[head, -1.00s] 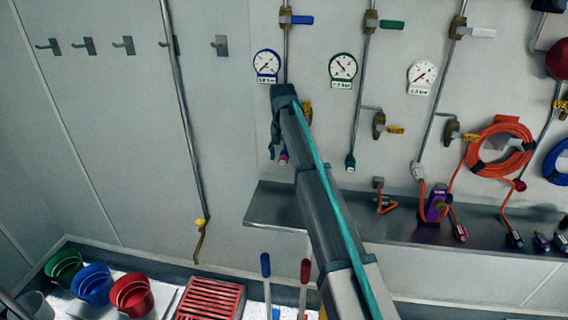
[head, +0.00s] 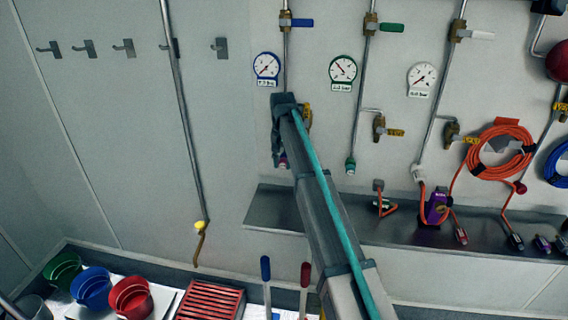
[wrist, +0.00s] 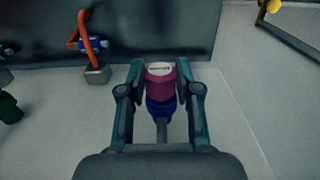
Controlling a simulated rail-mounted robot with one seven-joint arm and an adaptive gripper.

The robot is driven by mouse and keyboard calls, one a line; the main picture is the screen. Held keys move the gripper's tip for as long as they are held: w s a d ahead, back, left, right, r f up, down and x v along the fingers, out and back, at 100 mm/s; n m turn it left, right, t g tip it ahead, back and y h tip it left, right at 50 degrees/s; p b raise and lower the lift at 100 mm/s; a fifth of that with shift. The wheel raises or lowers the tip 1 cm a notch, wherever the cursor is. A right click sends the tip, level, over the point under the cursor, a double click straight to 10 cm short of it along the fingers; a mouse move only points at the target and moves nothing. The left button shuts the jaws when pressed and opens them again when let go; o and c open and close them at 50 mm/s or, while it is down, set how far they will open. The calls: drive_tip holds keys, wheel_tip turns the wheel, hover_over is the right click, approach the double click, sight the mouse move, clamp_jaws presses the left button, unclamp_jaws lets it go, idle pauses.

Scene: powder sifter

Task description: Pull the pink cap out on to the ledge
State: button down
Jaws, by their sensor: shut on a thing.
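The pink cap (wrist: 160,90) has a pale top face and sits against a blue fitting (wrist: 160,112) on a grey pipe in the wrist view. My gripper (wrist: 160,78) is shut on the cap, one finger on each side. In the head view the cap (head: 283,162) shows as a small pink spot at the lower end of my gripper (head: 279,160), close to the wall and above the ledge (head: 277,211). Whether the cap and the blue fitting are apart I cannot tell. My arm hides part of the pipe and the ledge.
The ledge's left end is bare. To the right stand a small clamp with an orange loop (head: 383,206), a purple block (head: 437,206) and several plugs. A green-ended pipe (head: 350,165) hangs right of my gripper. Coloured buckets (head: 92,287) stand below left.

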drive_tip(key=c, duration=1.5)
unclamp_jaws()
clamp_jaws()
drive_tip(key=shift+s, duration=0.45)
drive_tip(key=shift+s+a+p, duration=0.15)
drive_tip(key=shift+s+p, duration=0.1)
drive_tip(key=shift+s, duration=0.65)
drive_tip(key=shift+s+a+p, duration=0.1)
drive_tip(key=shift+s+p, duration=0.15)
drive_tip(key=shift+s, duration=0.6)
